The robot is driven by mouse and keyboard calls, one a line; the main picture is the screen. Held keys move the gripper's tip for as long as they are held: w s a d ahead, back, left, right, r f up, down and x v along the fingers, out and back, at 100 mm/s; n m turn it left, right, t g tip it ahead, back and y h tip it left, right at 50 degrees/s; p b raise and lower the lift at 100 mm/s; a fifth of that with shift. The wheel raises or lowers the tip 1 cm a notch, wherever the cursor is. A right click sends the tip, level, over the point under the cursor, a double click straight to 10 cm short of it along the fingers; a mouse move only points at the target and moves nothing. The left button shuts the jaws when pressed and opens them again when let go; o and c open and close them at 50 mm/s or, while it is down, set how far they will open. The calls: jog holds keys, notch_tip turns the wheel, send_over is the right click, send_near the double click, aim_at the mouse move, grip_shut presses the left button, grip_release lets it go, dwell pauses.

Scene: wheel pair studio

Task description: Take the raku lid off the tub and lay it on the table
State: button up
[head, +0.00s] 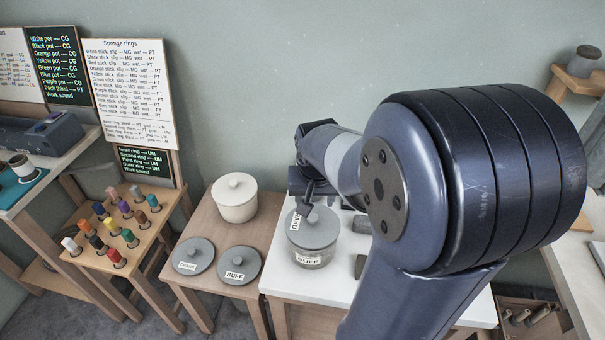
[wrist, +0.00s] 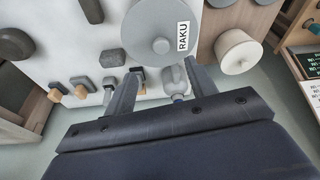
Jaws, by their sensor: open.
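The grey raku lid (head: 318,222) sits on a grey tub (head: 318,255) on the white table. The tub's front label reads BUFF. In the wrist view the lid (wrist: 141,22) shows its round knob and a RAKU label, cut off by the top edge. My gripper (wrist: 164,72) is open and empty, its two fingers apart, with the lid's knob just beyond the fingertips in the picture. In the head view my gripper (head: 308,200) is at the far side of the lid, partly hidden by my arm; whether it touches cannot be told.
On the wooden table to the left lie a BUFF lid (head: 240,278) and another grey lid (head: 194,245), beside a lidded cream tub (head: 235,203). Dark blocks (head: 361,266) lie right of the grey tub. A grey bottle (wrist: 174,84) shows between my fingers.

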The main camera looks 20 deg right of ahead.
aim_at(313, 217)
jog(key=x, duration=1.1)
jog(key=shift+w+d+r, duration=0.1)
jog(key=shift+w, duration=0.15)
grip_shut()
dwell(0.6)
jog(key=shift+r, duration=0.1)
jog(key=shift+r+p, duration=1)
jog(key=shift+r, duration=0.4)
jog(key=shift+r, duration=0.1)
jog(key=shift+r, duration=0.4)
